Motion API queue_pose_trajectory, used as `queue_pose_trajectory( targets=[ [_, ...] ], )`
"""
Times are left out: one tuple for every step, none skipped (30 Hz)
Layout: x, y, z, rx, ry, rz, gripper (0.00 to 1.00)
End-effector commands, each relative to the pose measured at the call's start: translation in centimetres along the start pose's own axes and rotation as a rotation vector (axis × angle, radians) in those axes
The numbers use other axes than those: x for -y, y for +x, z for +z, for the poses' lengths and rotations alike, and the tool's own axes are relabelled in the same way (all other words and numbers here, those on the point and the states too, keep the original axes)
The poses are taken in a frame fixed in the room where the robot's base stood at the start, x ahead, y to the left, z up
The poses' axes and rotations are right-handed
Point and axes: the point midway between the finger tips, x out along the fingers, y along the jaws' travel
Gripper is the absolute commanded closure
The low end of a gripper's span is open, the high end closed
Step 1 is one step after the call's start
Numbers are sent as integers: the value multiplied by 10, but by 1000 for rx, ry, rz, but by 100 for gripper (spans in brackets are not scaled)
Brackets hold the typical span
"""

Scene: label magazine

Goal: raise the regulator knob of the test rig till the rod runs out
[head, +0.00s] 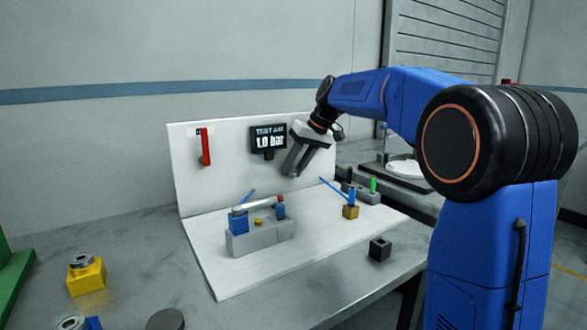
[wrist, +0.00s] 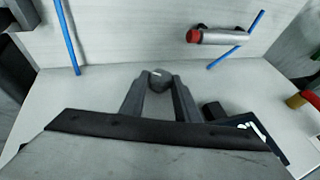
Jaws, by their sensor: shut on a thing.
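The test rig is a white panel (head: 230,135) with a white base plate (head: 225,275). Its dark display (head: 268,137) reads 1.0 bar. My gripper (head: 291,174) is at the panel, just right of the display. In the wrist view my gripper (wrist: 159,84) has its fingers closed on a dark grey knob (wrist: 159,77), taken to be the regulator knob. My gripper hides the knob in the head view. A silver cylinder (head: 258,205) with a red end lies on a grey block (head: 262,240); it also shows in the wrist view (wrist: 222,37). I cannot make out a rod extending from it.
A red lever (head: 206,148) hangs on the panel's left. A brass fitting with a blue top (head: 351,211) and a dark cube (head: 380,249) stand at the right. A yellow block (head: 86,275) stands at the left on the grey table.

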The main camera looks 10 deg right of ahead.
Motion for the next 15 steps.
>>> queue_pose_trajectory(
  targets=[
    [0,0,0,2,0,-2,94],
    [0,0,0,2,0,-3,94],
    [0,0,0,2,0,-3,94],
    [0,0,0,2,0,-2,94],
    [0,0,0,2,0,-2,94],
    [0,0,0,2,0,-2,94],
    [0,0,0,2,0,-2,94],
    [0,0,0,1,0,-2,94],
    [0,0,0,2,0,-2,64],
    [0,0,0,1,0,-2,57],
    [0,0,0,1,0,-2,52],
    [0,0,0,1,0,-2,52],
    [0,0,0,1,0,-2,52],
    [0,0,0,1,0,-2,52],
    [0,0,0,1,0,-1,52]
  ],
)
